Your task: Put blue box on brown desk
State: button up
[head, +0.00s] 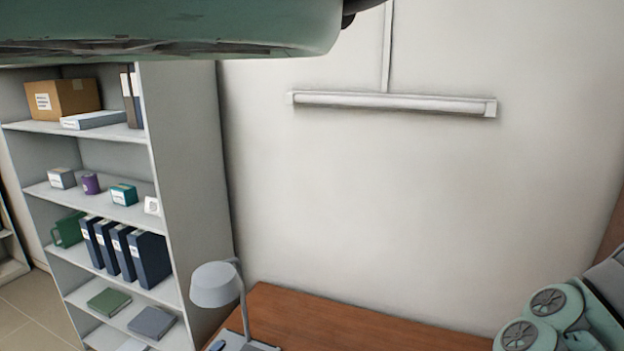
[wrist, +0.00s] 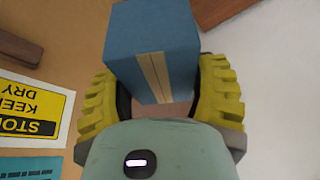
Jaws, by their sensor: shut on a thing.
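My gripper (wrist: 160,72) has ribbed yellow fingers shut on both sides of a blue box (wrist: 130,62) with a tan tape strip in the wrist view. The brown desk (head: 330,318) stands against the wall at the bottom of the head view, only partly in view. My gripper and the held box do not show in the head view.
A grey lamp (head: 215,286) stands on the desk's left end. A white shelf unit (head: 185,170) with boxes and binders is at left. A wall light (head: 395,103) hangs above the desk. In the wrist view, a cardboard surface (wrist: 70,55) with a yellow label is at left.

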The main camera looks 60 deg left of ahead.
notch_tip(320, 180, up, 15)
jog(key=s+p, duration=0.2)
jog(key=p, duration=1)
jog(key=shift+a+p, duration=0.15)
jog(key=shift+p, duration=0.2)
